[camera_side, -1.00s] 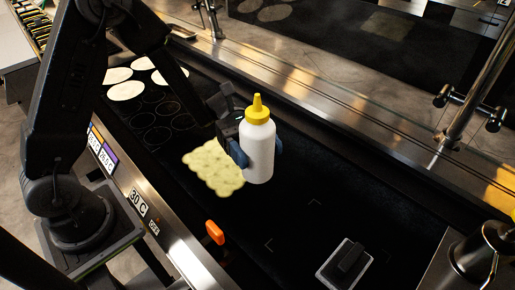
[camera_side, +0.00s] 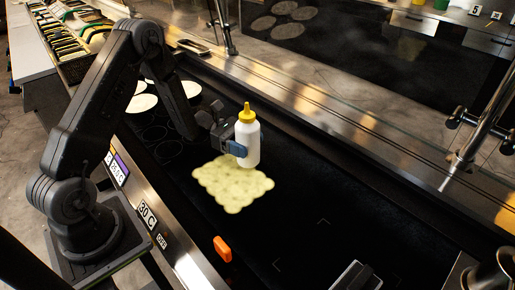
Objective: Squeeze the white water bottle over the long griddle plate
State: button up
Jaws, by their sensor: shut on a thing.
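The white bottle (camera_side: 247,150) with a yellow cap and pointed nozzle is upright, nozzle up. My gripper (camera_side: 241,150) is shut on its body, with blue finger pads at its side. The bottle is just behind the far edge of a pale yellow, wavy-edged sheet (camera_side: 232,184) that lies on the black griddle plate (camera_side: 330,200). I cannot tell whether the bottle's base touches the plate.
White round tortillas (camera_side: 143,103) lie on the plate's left end near dark circle outlines. A dark block with a light edge (camera_side: 355,277) sits at the front right. An orange handle (camera_side: 222,249) is on the front edge. The plate's right half is largely clear.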

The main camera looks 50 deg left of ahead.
jog(key=shift+w+a+f, duration=0.15)
jog(key=shift+w+a, duration=0.15)
jog(key=shift+a, duration=0.1)
jog(key=w+m, duration=0.3)
jog(key=m, duration=0.1)
jog(key=w+a+m, duration=0.1)
jog(key=w+m, duration=0.2)
jog(key=w+a+m, duration=0.1)
jog(key=w+m, duration=0.2)
jog(key=m, duration=0.1)
jog(key=shift+w+a+m, duration=0.25)
jog(key=shift+w+m, duration=0.05)
jog(key=shift+w, duration=0.1)
jog(key=m, duration=0.2)
jog(key=w+m, duration=0.1)
jog(key=f+m, duration=0.1)
jog(key=m, duration=0.1)
jog(key=shift+w+a+m, duration=0.2)
jog(key=shift+m, duration=0.1)
jog(key=o, duration=1.2)
jog(key=shift+w+f+m, duration=0.1)
jog(key=shift+f+m, duration=0.05)
jog(key=shift+m, duration=0.25)
jog(key=shift+c, duration=0.2)
jog(key=c, duration=1)
